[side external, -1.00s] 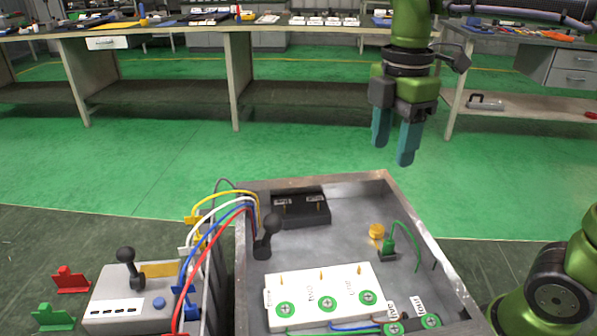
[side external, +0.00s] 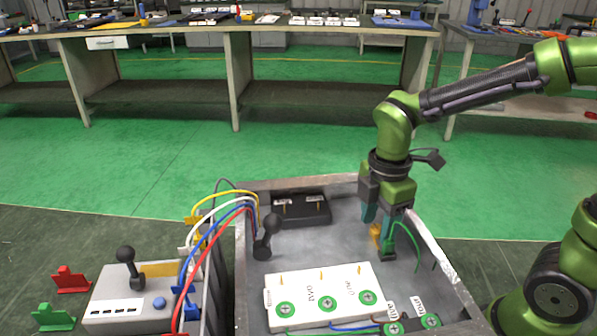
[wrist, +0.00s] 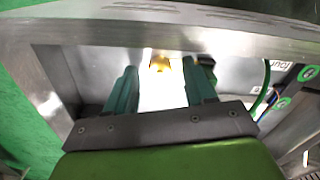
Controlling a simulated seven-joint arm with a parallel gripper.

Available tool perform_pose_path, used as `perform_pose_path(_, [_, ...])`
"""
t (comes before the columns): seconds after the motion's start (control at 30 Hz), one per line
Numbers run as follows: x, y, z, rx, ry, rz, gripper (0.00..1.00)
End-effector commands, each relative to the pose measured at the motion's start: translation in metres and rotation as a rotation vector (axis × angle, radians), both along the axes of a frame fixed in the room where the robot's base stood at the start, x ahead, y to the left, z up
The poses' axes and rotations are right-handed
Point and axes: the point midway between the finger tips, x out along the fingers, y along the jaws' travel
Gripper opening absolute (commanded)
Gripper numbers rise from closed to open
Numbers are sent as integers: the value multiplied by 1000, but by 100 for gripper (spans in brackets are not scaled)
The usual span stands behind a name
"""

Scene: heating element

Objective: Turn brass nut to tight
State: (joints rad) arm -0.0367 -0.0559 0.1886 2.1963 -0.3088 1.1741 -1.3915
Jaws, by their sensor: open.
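The brass nut (side external: 375,231) is a small yellow piece in the right part of the open metal box (side external: 437,262). In the wrist view the nut (wrist: 160,64) shows beyond and between my two teal fingers. My gripper (side external: 378,232) is open and points down into the box, with its fingertips close around the nut. I cannot tell whether a finger touches it. In the wrist view my gripper (wrist: 161,80) has a clear gap between its fingers. A green connector with a green wire (side external: 402,227) is right beside the nut, partly hidden by a finger.
A white terminal block (side external: 345,286) with green-ringed screws lies in front of the nut. A black block (side external: 300,210) and a black lever (side external: 268,238) stand farther left. The box's right wall is close to my gripper. A grey switch box (side external: 135,292) sits outside left.

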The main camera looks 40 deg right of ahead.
Motion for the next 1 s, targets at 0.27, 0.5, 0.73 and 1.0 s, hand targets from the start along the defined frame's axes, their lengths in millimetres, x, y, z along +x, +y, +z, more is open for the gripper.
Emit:
perform_pose_path(0.27, [0,0,-1,0,0,0,54])
perform_pose_path(0.5, [0,0,-1,0,0,0,17])
perform_pose_path(0.73, [0,0,-1,0,0,-2,0])
perform_pose_path(1.0, [0,0,-1,0,0,-68,0])
